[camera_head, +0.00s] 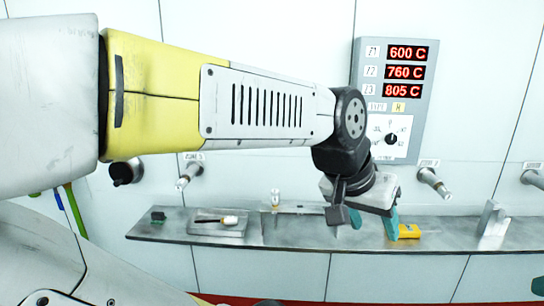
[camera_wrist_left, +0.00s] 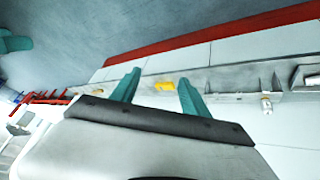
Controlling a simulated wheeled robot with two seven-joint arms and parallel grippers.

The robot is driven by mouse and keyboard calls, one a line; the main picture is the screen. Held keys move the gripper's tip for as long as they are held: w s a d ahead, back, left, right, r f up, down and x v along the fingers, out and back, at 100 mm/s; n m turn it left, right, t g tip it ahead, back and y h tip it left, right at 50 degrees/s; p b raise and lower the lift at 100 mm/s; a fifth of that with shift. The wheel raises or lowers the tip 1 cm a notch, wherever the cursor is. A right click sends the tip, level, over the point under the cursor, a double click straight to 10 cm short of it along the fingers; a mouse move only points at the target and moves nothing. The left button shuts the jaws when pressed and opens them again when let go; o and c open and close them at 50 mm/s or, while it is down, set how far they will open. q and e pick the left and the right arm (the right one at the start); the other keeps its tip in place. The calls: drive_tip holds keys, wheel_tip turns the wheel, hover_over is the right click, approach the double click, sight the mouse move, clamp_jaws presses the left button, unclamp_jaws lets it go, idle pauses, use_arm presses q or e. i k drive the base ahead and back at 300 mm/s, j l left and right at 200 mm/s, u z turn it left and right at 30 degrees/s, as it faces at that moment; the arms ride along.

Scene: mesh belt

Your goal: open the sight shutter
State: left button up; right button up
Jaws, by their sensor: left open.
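I cannot tell for sure which wall fitting is the sight shutter. A dark round fitting (camera_head: 126,172) sticks out of the pale wall at the left, below my arm, and may be it. My left gripper (camera_head: 373,222) is open and empty, pointing down in front of the metal shelf, right of centre. Its two teal fingers also show spread apart in the left wrist view (camera_wrist_left: 159,80), with nothing between them up close. A teal piece at the upper left edge of the wrist view may be part of my right gripper; its jaws are not clear.
Metal tubes (camera_head: 190,172) (camera_head: 434,182) jut from the wall. A shelf (camera_head: 290,236) below holds a tray (camera_head: 218,228), a yellow item (camera_head: 409,231) and a metal bracket (camera_head: 493,222). A grey display panel (camera_head: 361,75) hangs behind my wrist. The wall below the shelf is clear.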

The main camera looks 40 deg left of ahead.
sight(121, 175)
drive_tip(key=u, duration=2.6)
drive_tip(key=i+j+u, duration=0.55)
drive_tip(key=i+u, duration=0.25)
drive_tip(key=k, duration=0.1)
